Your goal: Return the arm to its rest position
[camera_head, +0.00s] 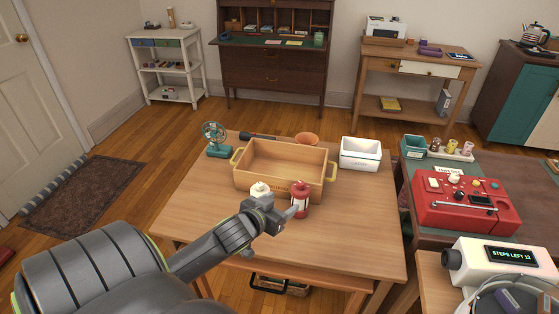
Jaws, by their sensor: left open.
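My left arm (215,245) comes in from the lower left and reaches over the wooden table (350,245). My left gripper (276,222) is open above the front of the table, with nothing visible between its fingers. A red lantern-like object (301,194) stands just beyond its fingertips; I cannot tell whether they touch. A white rounded object (259,189) is partly hidden behind the gripper. Both are at the front side of a wooden crate (285,158) with yellow handles. My right gripper is not in view.
A teal fan (215,138), a dark flashlight-like object (256,136), an orange bowl (307,138) and a white bin (360,153) surround the crate. The table's front right is clear. A side table at right holds a red machine (462,202).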

